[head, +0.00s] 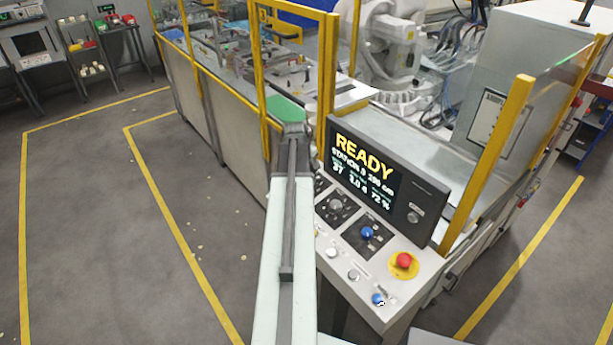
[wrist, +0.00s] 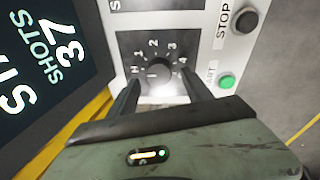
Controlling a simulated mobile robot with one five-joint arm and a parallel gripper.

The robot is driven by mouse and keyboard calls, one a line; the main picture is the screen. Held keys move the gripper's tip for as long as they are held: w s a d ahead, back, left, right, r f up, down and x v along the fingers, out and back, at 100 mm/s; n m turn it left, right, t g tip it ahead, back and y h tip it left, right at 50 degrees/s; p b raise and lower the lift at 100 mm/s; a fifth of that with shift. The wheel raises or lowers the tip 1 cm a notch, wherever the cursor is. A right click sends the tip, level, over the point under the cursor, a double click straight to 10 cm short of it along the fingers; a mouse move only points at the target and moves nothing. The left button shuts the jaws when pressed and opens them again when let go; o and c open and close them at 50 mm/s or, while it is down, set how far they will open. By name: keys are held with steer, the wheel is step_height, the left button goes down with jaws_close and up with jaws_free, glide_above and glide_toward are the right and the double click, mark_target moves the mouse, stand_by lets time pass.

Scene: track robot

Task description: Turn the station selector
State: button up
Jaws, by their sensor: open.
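The station selector is a round dark knob (wrist: 159,73) on a black plate, with white figures from 1 to 4 around its upper side in the wrist view. A short light mark shows on the knob's face; which figure it points to is hard to tell. My gripper (wrist: 161,80) is open, with one dark finger to the left and one to the right of the knob. Gaps show between the fingers and the knob, and I cannot tell how far along it they reach.
The display (head: 364,172) reads READY and STATION 3. A black STOP button (wrist: 244,19) and a green button (wrist: 227,81) are right of the selector. A blue knob (head: 367,232) and red emergency button (head: 404,261) share the console. Yellow guard posts (head: 488,165) stand close by.

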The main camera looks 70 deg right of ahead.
steer(key=p+v, duration=0.4)
steer(key=v, duration=0.2)
steer(key=shift+p, duration=0.35)
